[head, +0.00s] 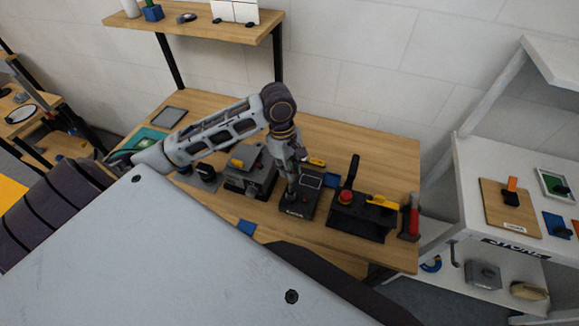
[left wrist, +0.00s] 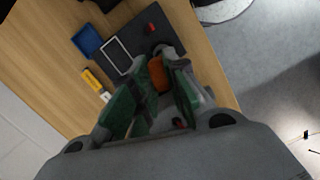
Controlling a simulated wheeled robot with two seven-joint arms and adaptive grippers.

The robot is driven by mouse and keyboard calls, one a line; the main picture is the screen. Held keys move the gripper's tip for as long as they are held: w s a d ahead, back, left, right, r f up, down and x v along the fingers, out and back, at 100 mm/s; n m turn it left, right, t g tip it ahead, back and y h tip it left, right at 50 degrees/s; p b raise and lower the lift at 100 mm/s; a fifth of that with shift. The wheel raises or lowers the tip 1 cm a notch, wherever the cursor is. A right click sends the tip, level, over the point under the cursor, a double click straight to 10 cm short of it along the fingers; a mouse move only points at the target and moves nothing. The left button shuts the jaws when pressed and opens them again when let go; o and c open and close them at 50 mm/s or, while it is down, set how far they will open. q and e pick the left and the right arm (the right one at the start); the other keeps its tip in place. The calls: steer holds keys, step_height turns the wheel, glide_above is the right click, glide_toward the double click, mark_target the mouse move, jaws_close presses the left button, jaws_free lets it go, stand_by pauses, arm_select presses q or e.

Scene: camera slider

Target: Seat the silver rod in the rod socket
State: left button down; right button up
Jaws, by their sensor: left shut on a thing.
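My left gripper (head: 292,183) reaches down over a black labelled base plate (head: 297,212) in the middle of the workbench. A slim light-grey upright piece, which looks like the silver rod (head: 291,192), shows below the fingers over the plate. In the left wrist view the green-padded left gripper (left wrist: 160,90) is closed, with an orange part (left wrist: 157,73) between its fingers. I cannot tell whether this orange part belongs to the rod. A dark ring (left wrist: 163,48) lies just beyond the fingertips at the plate. The fingers hide the rod's lower end and the socket. My right gripper is not in view.
The bench's (head: 390,158) back right is clear.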

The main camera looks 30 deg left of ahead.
arm_select(q)
steer(key=shift+f, duration=0.85)
stand_by(3.7)
steer(key=c, duration=1.3)
jaws_free()
steer(key=shift+r, duration=0.15)
steer(key=shift+a+r, duration=0.25)
steer(key=shift+r, duration=1.15)
steer(key=shift+a+r, duration=0.2)
steer(key=shift+r, duration=1.2)
steer(key=shift+s, duration=0.15)
